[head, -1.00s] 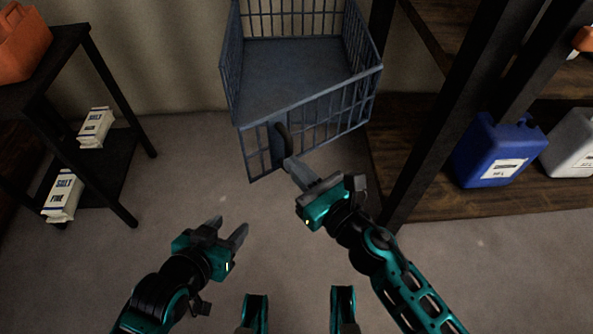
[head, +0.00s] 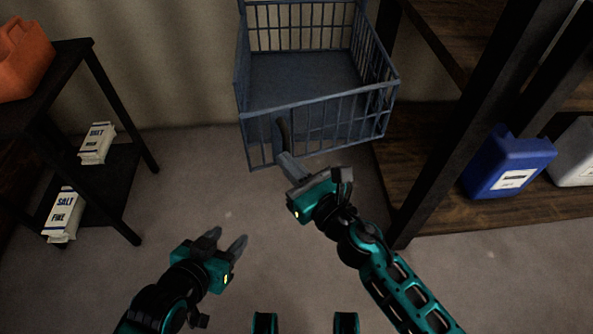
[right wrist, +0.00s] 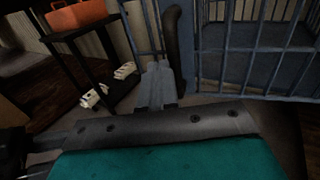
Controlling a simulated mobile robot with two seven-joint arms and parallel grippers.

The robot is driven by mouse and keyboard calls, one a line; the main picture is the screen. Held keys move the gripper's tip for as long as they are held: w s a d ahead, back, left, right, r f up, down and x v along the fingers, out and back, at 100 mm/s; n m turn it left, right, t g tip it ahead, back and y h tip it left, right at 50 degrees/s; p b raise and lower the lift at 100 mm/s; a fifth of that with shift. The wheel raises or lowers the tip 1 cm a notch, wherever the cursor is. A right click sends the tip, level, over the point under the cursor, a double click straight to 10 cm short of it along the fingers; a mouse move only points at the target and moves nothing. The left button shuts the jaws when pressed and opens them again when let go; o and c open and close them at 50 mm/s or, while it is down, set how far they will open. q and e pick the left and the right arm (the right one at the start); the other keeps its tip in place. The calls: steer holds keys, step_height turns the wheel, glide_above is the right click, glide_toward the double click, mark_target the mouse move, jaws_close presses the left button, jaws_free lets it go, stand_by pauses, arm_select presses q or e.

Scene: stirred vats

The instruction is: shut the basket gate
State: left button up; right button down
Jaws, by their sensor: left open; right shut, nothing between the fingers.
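The blue-grey barred basket (head: 300,75) stands at the back middle in the head view. Its gate (head: 335,119) is the barred front panel, with its left end close to the left side wall. I cannot tell whether a small gap is there. A dark curved handle (head: 282,132) stands on the gate's left part; it also shows in the right wrist view (right wrist: 173,48). My right gripper (head: 284,160) is shut and empty, its fingertips at the gate just below the handle; contact is unclear. My left gripper (head: 226,241) is open and empty, low above the floor.
A dark shelf (head: 75,140) with salt bags (head: 97,143) and an orange container (head: 22,58) is at left. A wooden rack (head: 480,210) with a blue jug (head: 508,163) stands at right, its post close to my right arm. The floor between is clear.

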mark_target(272, 139)
steer(key=shift+m+t+h, duration=0.5)
steer(key=shift+m+h, duration=0.1)
steer(key=shift+h, duration=0.2)
steer(key=b+x, duration=0.1)
steer(key=x, duration=0.6)
steer(key=shift+w+b, duration=0.1)
steer(key=shift+b, duration=0.2)
steer(key=shift+w+a, duration=0.1)
steer(key=shift+w, duration=0.1)
steer(key=shift+w+h, duration=0.15)
steer(key=shift+h, duration=0.15)
arm_select(q)
steer(key=shift+w+d+f, duration=0.2)
steer(key=shift+d+f, duration=0.05)
steer(key=shift+d, duration=0.1)
steer(key=shift+f, duration=0.1)
